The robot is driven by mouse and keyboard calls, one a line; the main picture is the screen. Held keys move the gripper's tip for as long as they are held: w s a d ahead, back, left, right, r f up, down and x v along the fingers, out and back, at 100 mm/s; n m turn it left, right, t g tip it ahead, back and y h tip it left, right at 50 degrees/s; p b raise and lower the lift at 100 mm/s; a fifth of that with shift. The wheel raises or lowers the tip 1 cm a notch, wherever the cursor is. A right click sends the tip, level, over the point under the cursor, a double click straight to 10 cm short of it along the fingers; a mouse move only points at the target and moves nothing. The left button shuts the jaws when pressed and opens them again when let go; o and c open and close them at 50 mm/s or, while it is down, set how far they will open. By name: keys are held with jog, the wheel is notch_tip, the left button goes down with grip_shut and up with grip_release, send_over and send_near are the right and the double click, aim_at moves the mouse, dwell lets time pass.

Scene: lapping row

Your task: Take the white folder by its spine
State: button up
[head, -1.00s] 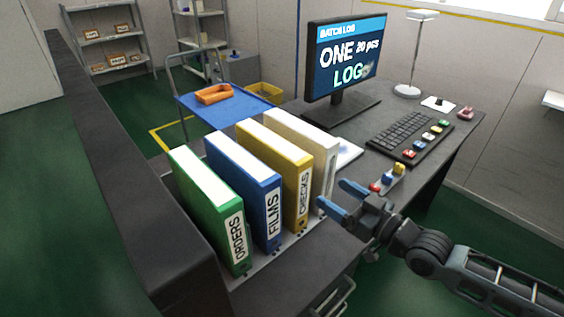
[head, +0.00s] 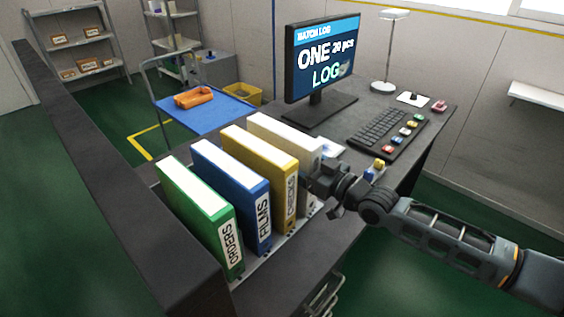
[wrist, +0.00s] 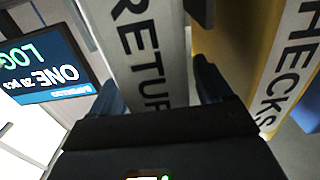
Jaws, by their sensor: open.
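The white folder (head: 284,132) stands upright at the right end of the folder row in the head view. In the wrist view its spine (wrist: 150,55) bears a label reading "RETUR", the rest hidden by my gripper. My gripper (wrist: 160,85) is open, with one blue finger on each side of this spine. I cannot tell whether the fingers touch it. The right finger lies in the gap beside the yellow folder (wrist: 238,60). In the head view my gripper (head: 315,178) is at the spine end of the white folder, hiding its lower part.
The yellow folder (head: 262,158), blue folder (head: 232,185) and green folder (head: 198,207) stand left of the white one. The monitor (head: 322,65), keyboard (head: 377,131) and lamp (head: 384,86) are behind on the dark desk (head: 345,222). A dark partition (head: 110,200) runs along the left.

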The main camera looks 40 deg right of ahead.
jog(key=shift+w, duration=0.25)
jog(key=c, duration=1.4)
